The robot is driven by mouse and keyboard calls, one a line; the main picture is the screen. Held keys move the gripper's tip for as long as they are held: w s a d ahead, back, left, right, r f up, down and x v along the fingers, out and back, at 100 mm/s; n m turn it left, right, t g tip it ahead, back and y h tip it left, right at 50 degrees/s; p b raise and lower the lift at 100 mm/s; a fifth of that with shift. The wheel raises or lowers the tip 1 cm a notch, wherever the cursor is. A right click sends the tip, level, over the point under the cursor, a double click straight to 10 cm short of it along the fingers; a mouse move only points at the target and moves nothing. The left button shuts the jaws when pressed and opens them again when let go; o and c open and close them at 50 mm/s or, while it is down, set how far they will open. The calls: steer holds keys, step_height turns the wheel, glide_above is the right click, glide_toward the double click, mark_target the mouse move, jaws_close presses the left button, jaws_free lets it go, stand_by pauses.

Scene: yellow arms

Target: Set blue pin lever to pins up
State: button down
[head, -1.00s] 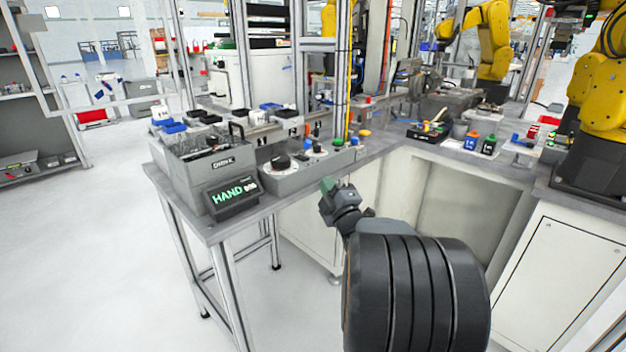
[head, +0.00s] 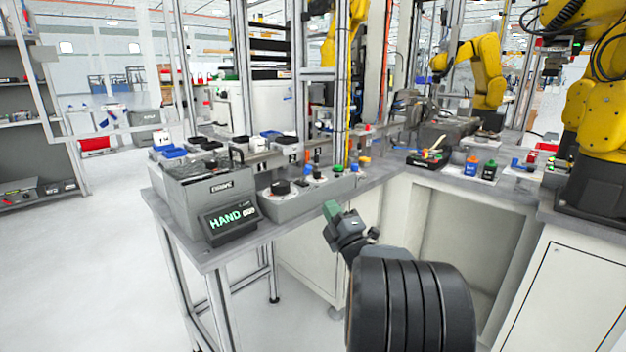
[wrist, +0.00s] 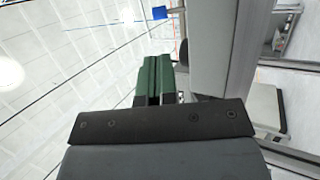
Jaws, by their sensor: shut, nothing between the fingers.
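My gripper (head: 332,211) shows in the head view in front of the bench, below and in front of the grey control box (head: 300,200). Its green fingers (wrist: 153,80) point away from the camera in the wrist view and are shut together with nothing between them. A small blue knob-like piece (wrist: 160,12) shows at the top of the wrist view, beyond the fingertips and apart from them. I cannot tell surely whether it is the pin lever. In the head view I cannot make out the lever's position among the small controls.
The control box carries a black knob (head: 280,187), a green button (head: 338,168) and other small controls. A HAND display (head: 229,217) stands at the bench's left front. Blue bottle (head: 471,165) and yellow arm (head: 480,70) are farther right. Open floor lies left.

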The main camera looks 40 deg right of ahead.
mark_target(309, 172)
steer(key=x, duration=1.1)
steer(key=shift+r, duration=0.1)
